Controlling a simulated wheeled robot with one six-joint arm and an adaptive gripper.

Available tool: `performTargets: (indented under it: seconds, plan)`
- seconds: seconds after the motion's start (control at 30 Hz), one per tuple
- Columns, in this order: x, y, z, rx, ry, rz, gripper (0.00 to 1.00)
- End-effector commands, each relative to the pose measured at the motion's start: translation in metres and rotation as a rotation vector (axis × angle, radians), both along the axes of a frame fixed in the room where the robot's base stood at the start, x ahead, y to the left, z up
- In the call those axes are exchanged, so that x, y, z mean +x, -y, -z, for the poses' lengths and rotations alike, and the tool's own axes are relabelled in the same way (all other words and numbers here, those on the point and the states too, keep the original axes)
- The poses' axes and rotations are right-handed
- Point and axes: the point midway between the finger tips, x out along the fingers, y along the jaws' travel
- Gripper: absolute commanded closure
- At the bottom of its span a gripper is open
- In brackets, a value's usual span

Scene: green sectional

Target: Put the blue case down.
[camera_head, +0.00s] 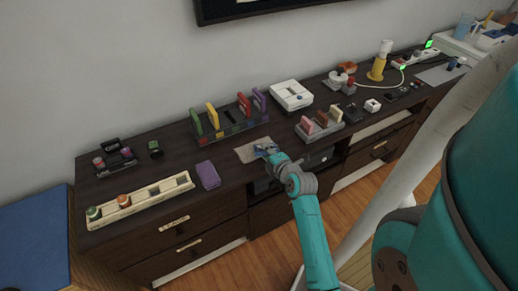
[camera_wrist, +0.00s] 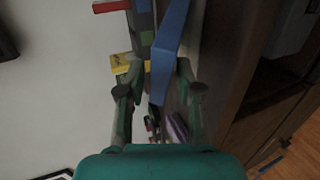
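The blue case (camera_wrist: 168,45) is a flat, narrow slab between the two fingers of my gripper (camera_wrist: 160,78) in the wrist view, seen nearly edge-on. The fingers are closed on its sides. In the head view my gripper (camera_head: 266,150) is over the front part of the dark cabinet top, above or at a beige mat (camera_head: 244,153). Only a small blue-grey bit of the case shows there, and I cannot tell whether it touches the mat.
A purple case (camera_head: 208,175) lies left of the mat. Behind stands a rack (camera_head: 232,130) with several coloured upright items. A block holder (camera_head: 320,132) is to the right, a white box (camera_head: 291,95) behind it. A long cream tray (camera_head: 140,202) is at the left.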

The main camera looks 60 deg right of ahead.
Motion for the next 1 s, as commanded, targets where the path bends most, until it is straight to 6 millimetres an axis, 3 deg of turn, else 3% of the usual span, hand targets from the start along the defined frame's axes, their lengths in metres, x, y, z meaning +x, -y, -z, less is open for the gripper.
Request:
performTargets:
  seconds: [0.47,0.8,1.0]
  plan:
    - [-0.005,-0.004,-0.007,-0.001,0.001,0.0,0.65]
    - [-0.022,-0.015,-0.059,-0.003,0.002,0.001,0.65]
    - [-0.027,-0.019,-0.073,0.0,0.001,0.0,0.65]
